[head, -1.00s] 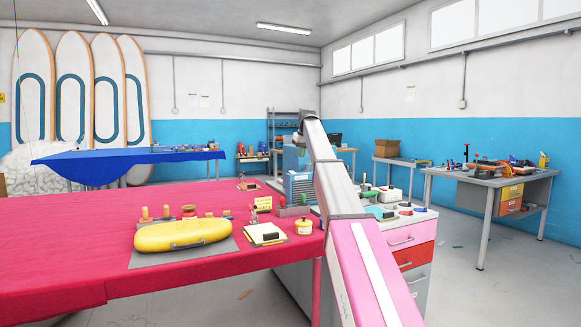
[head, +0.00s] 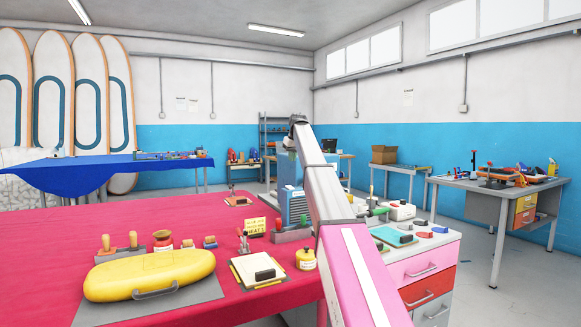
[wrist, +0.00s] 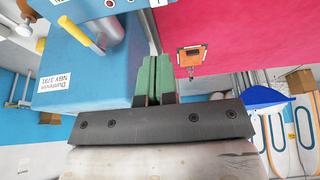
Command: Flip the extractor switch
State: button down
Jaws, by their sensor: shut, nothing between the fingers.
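A blue machine with a dark grille (head: 291,205), which looks like the extractor, stands at the far right end of the red table, partly hidden by my arm. In the wrist view its blue box (wrist: 75,88) fills the left side and carries a white label. A grey cylinder with a yellow-ended lever (wrist: 82,33) sits beside the box; I cannot tell whether it is the switch. My gripper (wrist: 152,75) is shut and empty, its green fingers beside the blue box, with no clear contact. In the head view my arm mostly hides the gripper.
The red table (head: 60,230) holds a yellow case (head: 150,273), a notepad (head: 258,271), a yellow jar (head: 306,259) and handled tools. A white drawer cabinet (head: 430,250) stands to the right. An orange-framed block (wrist: 190,56) lies on red cloth. Floor is open at right.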

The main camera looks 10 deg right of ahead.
aim_at(289, 186)
jog(key=x, duration=1.2)
jog(key=shift+s+f, duration=0.25)
jog(key=shift+f, duration=0.15)
